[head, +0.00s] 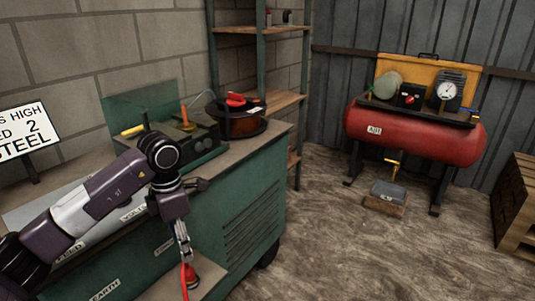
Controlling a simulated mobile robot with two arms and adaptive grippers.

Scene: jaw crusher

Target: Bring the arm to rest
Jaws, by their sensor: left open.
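My left arm comes in from the left over the green bench cabinet (245,205). My left gripper (184,256) points down at the cabinet's front side, its fingers slim and seen nearly edge-on. It is open. Just below the fingertips is a red rounded part (192,275) on a brownish ledge (205,288). I cannot tell whether the fingers touch it. A thin red strip shows beneath the fingertips. My right gripper is not in view.
On the cabinet top stand a green box with controls (190,132) and a dark round pan (240,120) with a red part. A shelf rack (262,70) stands behind. A red compressor tank (415,135) stands at right, near a wooden crate (515,205). The floor between is mostly clear.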

